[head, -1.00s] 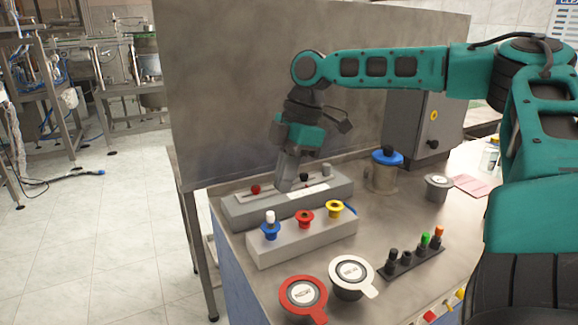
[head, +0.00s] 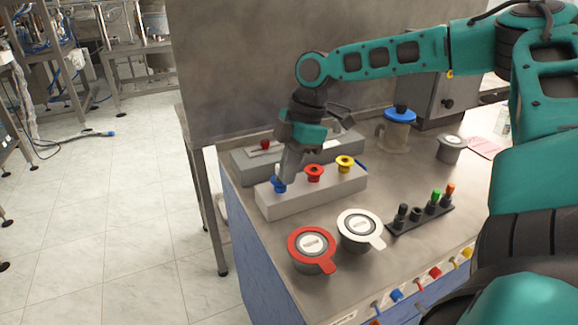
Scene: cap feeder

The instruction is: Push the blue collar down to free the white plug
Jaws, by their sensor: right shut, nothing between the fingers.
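The blue collar (head: 279,186) sits at the left end of the light grey block (head: 312,194), beside a red collar (head: 314,172) and a yellow collar (head: 344,162). My right gripper (head: 285,178) is shut and points down at the blue collar, its tips at or just above it. Whether the tips touch the collar I cannot tell. The white plug is hidden behind the fingers. My left gripper is not in view.
Behind is a grey box with a red knob (head: 265,145). In front are a red-lidded pot (head: 311,264) and a white-lidded pot (head: 381,243). A black rack (head: 421,217) with several pegs stands right. A blue-lidded jar (head: 399,117) stands behind. A metal panel rises at the back.

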